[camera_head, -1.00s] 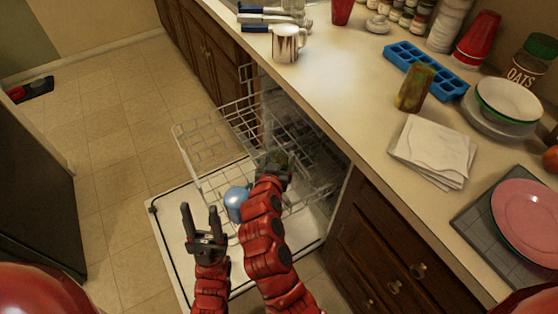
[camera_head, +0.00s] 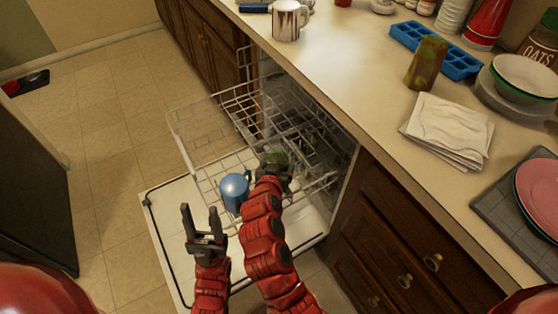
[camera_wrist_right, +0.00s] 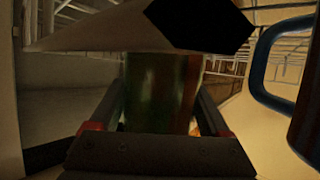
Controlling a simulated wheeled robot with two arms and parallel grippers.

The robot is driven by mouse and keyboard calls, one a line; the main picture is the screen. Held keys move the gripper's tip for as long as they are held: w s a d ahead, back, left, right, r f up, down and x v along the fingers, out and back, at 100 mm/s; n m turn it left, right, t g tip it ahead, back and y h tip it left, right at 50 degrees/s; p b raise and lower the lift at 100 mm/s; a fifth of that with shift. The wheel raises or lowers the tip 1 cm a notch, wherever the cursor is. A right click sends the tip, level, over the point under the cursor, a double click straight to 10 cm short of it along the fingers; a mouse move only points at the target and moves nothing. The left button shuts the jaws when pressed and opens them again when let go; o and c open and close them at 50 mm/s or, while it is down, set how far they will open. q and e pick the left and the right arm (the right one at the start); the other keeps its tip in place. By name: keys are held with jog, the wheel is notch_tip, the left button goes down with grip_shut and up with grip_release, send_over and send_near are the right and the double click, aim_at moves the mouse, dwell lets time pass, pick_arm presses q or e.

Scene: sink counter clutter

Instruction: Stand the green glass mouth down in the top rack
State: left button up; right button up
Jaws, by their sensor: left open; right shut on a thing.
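The green glass (camera_head: 277,159) is at the end of my right arm in the head view, over the right part of the pulled-out top rack (camera_head: 232,107). My right gripper (camera_head: 272,170) is shut on it; the arm hides part of the glass. In the right wrist view the glass (camera_wrist_right: 162,90) stands between the two fingers. I cannot tell whether it touches the rack or which way its mouth faces. My left gripper (camera_head: 203,222) is open and empty, fingers up, over the dishwasher door.
A blue mug (camera_head: 234,190) sits in the rack left of the glass; its handle (camera_wrist_right: 268,65) is close in the right wrist view. The open dishwasher door (camera_head: 165,215) lies below. The counter holds a patterned mug (camera_head: 287,20), a mottled glass (camera_head: 426,63), napkins (camera_head: 447,130) and dishes.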

jog(key=shift+f+b, duration=0.5)
jog(key=shift+b, duration=0.05)
dwell(0.5)
jog(key=o, duration=1.4)
jog(key=shift+o, duration=0.2)
jog(key=v, duration=1.7)
jog(key=shift+s, duration=0.25)
jog(key=shift+a, duration=0.15)
